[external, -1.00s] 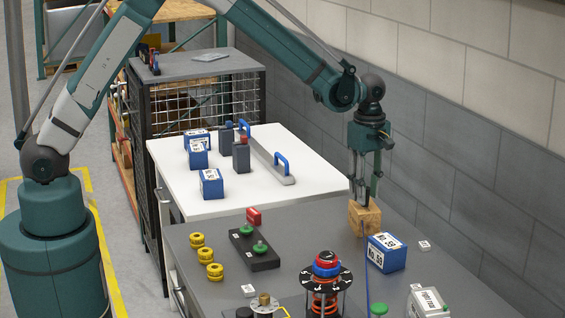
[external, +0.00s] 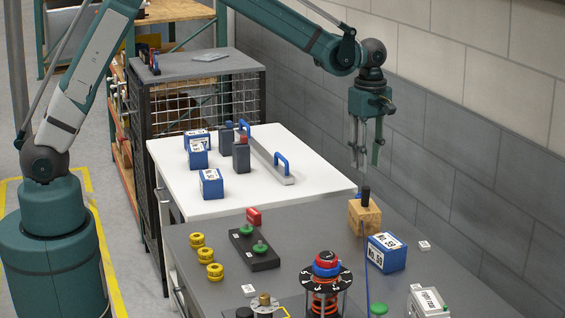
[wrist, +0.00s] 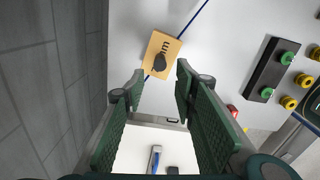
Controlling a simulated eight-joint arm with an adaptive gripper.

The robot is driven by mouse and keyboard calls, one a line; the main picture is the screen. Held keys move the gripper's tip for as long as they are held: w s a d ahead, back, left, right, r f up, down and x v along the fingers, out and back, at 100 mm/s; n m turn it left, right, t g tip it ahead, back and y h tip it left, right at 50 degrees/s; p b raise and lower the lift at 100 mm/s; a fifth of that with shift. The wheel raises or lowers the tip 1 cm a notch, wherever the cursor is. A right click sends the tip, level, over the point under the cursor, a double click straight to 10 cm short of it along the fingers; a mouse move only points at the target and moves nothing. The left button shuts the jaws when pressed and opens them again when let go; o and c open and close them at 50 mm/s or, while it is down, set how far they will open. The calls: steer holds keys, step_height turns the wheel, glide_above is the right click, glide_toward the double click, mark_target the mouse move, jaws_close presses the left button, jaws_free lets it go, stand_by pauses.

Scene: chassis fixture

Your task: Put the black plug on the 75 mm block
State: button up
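A wooden block (external: 364,217) sits on the grey bench, and a black plug (external: 366,196) stands upright on top of it. The wrist view shows the block (wrist: 168,46) with printing ending in "mm"; the number is hidden. There the plug (wrist: 159,62) is seen from above, near one edge of the block's top. My gripper (external: 366,158) is open and empty above the plug, with a clear gap between fingertips and plug. Its two fingers (wrist: 160,75) are spread apart in the wrist view.
A blue box (external: 387,253) stands close in front of the block, and a blue cord (external: 367,243) runs beside it. A black base with green knobs (external: 254,248) and yellow rings (external: 204,255) lie left. A wall rises behind.

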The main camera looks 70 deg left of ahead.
steer(key=shift+r, duration=1.4)
steer(key=s+a+r+m+t, duration=0.2)
steer(key=s+r+m, duration=0.3)
steer(key=s+r, duration=0.45)
steer(key=s+a+r+m+t, duration=0.1)
steer(key=s+a+r+m, duration=0.4)
steer(key=s, duration=0.8)
steer(key=s+a+f+m+t, duration=0.1)
steer(key=s+m+t, duration=0.3)
steer(key=s, duration=1.9)
steer(key=f+m, duration=0.1)
steer(key=m, duration=0.4)
steer(key=shift+s+f+m, duration=0.2)
steer(key=shift+s+m, duration=0.15)
steer(key=shift+m, duration=0.05)
